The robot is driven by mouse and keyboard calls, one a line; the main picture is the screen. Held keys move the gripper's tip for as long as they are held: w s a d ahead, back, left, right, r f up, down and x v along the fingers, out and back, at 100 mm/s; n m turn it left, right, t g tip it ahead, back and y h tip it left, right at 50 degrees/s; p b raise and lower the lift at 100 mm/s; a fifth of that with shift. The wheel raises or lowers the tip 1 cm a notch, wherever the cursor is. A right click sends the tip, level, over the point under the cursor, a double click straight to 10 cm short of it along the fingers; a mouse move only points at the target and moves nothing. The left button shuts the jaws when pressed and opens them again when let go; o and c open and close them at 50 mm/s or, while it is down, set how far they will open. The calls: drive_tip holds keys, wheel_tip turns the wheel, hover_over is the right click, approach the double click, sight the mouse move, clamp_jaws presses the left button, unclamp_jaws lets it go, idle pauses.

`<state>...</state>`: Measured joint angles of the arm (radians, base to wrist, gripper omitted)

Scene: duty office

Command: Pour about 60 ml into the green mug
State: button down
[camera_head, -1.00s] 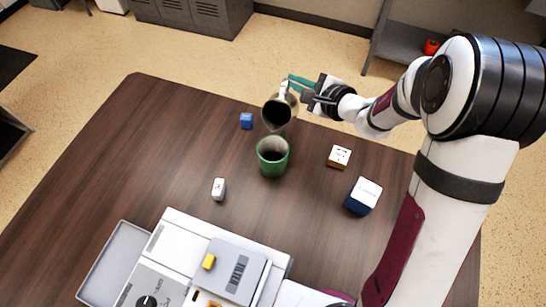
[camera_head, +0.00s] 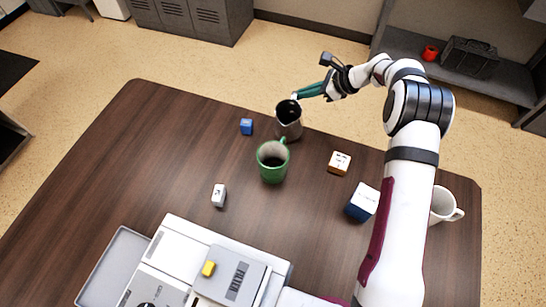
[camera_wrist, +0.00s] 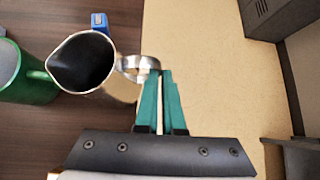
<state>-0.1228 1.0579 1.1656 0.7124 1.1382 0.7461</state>
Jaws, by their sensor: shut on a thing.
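A metal pitcher (camera_head: 289,126) stands upright, just behind the green mug (camera_head: 272,170); I cannot tell whether it rests on the table. In the wrist view, the pitcher (camera_wrist: 118,88) has a dark inside and its spout points left, toward the green mug (camera_wrist: 30,88). The mug is upright, its handle turned toward the pitcher, and its inside looks dark at the bottom; the liquid level is unclear. My gripper (camera_head: 299,95) has green fingers, which come from the right and are shut on the pitcher's handle. The fingers (camera_wrist: 156,75) show at the handle in the wrist view.
On the wooden table (camera_head: 160,135) are a small blue block (camera_head: 246,127), a white block (camera_head: 219,195), an orange-and-white block (camera_head: 339,163) and a blue-and-white box (camera_head: 362,202). A white mug (camera_head: 440,206) stands right of my arm. A grey machine (camera_head: 180,255) fills the front.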

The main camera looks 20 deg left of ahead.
drive_tip(key=shift+w+f+m+g+b, duration=0.3)
drive_tip(key=shift+w+f+g+b, duration=0.2)
drive_tip(key=shift+w+b, duration=0.15)
drive_tip(key=shift+w+r, duration=0.1)
drive_tip(key=shift+r, duration=0.05)
